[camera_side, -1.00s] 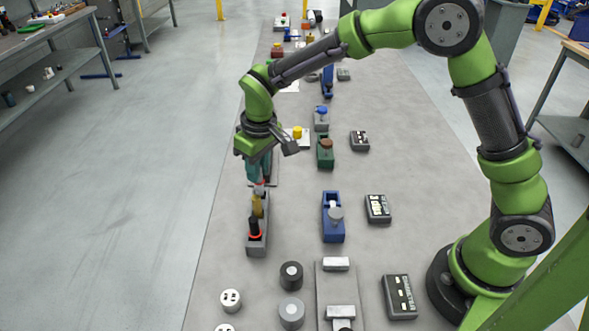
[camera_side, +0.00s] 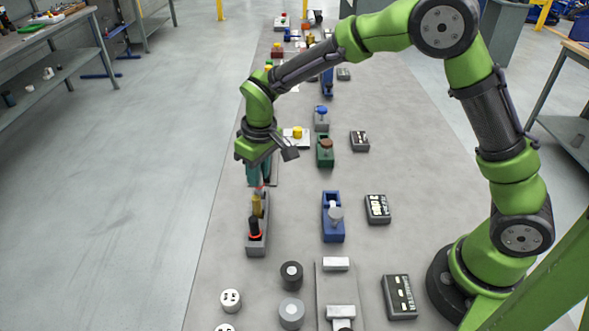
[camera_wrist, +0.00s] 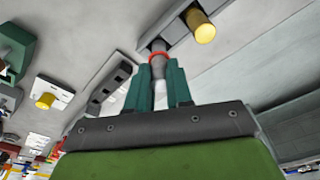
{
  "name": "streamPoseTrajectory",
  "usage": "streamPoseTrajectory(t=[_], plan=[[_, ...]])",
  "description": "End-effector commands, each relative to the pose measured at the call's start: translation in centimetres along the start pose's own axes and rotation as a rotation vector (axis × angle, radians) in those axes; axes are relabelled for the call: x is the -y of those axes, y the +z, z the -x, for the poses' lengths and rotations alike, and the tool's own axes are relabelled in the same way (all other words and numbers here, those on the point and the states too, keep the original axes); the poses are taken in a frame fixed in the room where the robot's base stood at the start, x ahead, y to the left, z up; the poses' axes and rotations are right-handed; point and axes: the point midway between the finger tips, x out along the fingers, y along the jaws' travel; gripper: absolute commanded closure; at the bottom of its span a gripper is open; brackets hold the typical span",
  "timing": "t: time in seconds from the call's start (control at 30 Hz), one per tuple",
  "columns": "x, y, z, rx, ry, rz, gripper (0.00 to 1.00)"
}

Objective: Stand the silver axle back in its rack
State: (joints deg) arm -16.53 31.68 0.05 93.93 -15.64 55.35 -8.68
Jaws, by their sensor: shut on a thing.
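My gripper (camera_side: 261,182) points down over the far end of the grey rack (camera_side: 257,247), its teal fingers closed. In the wrist view my gripper (camera_wrist: 159,68) is shut on the silver axle (camera_wrist: 158,72), which has a red ring. The axle's lower end overlaps the near end of the rack (camera_wrist: 178,33); I cannot tell whether it is inside a hole. In the side view the fingers and the brass axle hide most of it. The brass axle (camera_side: 257,206) and a black axle (camera_side: 255,226) with a red ring stand in the rack.
A blue carrier (camera_side: 333,229) stands right of the rack, with a dark labelled box (camera_side: 377,208) beyond it. A green carrier (camera_side: 325,156) is farther back. Round grey and white parts (camera_side: 291,312) stand in front. The table left edge runs close by the rack.

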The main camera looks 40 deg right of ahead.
Motion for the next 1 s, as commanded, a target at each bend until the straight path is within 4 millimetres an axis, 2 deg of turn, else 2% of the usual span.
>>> streamPoseTrajectory(t=[1.0], plan=[[0.0,0.1,-1.2,0.000,0.000,0.000,1.00]])
